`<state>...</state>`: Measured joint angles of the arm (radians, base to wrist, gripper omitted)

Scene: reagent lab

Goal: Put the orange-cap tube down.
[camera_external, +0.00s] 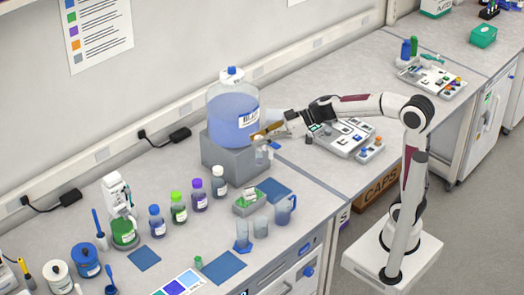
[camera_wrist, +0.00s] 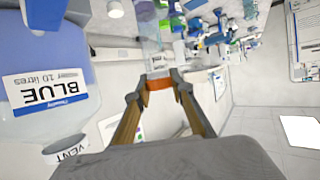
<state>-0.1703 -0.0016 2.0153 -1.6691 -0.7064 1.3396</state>
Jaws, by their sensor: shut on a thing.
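My gripper (camera_external: 258,134) is in front of the large blue carboy, above the bench. In the wrist view my gripper (camera_wrist: 160,86) has its two fingers shut on the orange cap (camera_wrist: 158,84) of the tube. The tube's clear body (camera_wrist: 152,48) extends beyond the fingertips. In the external view the tube is small and partly hidden by the fingers, so I cannot tell whether its lower end touches anything.
The blue carboy (camera_external: 232,112) stands on a grey block (camera_external: 229,158) close to my gripper. Several capped bottles (camera_external: 178,208) stand left. A blue mat (camera_external: 222,266) lies bare.

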